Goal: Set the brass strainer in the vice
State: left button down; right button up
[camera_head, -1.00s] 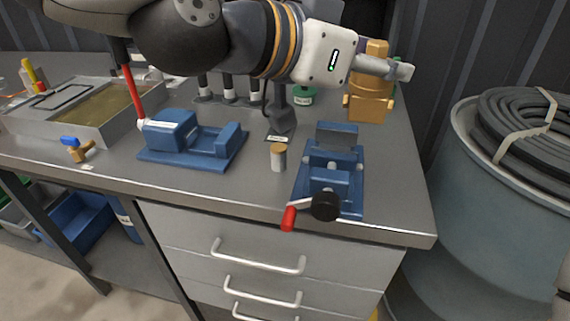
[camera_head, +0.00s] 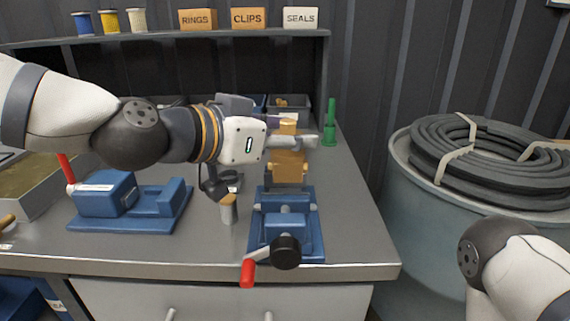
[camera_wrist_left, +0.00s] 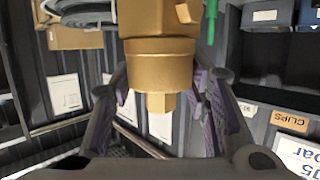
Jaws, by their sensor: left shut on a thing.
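The brass strainer (camera_head: 287,166) hangs from my left gripper (camera_head: 292,136), which is shut on its upper part. In the left wrist view the strainer (camera_wrist_left: 160,65) sits between the purple-padded fingers (camera_wrist_left: 160,95). The blue vice (camera_head: 286,225) stands near the bench's front edge, with a black knob and a red-handled crank at its front. In the head view the strainer shows just above and behind the vice's back part; I cannot tell whether they touch. The vice's jaw gap is partly hidden. My right gripper is out of view; only part of my right arm shows at lower right.
A small brass-topped cylinder (camera_head: 228,208) stands left of the vice. A second blue fixture (camera_head: 131,200) is farther left, beside a metal tray (camera_head: 40,190). A green stand (camera_head: 329,128) is behind at right. A drum with coiled hose (camera_head: 480,165) stands right of the bench.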

aim_at(285, 162)
pick_arm(q)
jog(key=shift+w+a+f, duration=0.1)
jog(key=shift+w+f, duration=0.6)
jog(key=shift+f, duration=0.05)
jog(key=shift+w+f+b, duration=0.15)
jog(key=shift+f+b, duration=0.1)
jog(key=shift+f, duration=0.65)
jog(key=shift+w+f+b, duration=0.1)
jog(key=shift+f+b, duration=0.15)
jog(key=shift+f, duration=0.65)
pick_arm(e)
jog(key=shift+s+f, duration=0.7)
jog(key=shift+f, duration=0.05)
pick_arm(q)
jog(key=shift+f, duration=0.15)
jog(key=c, duration=0.9)
grip_release()
jog(key=shift+f, duration=0.1)
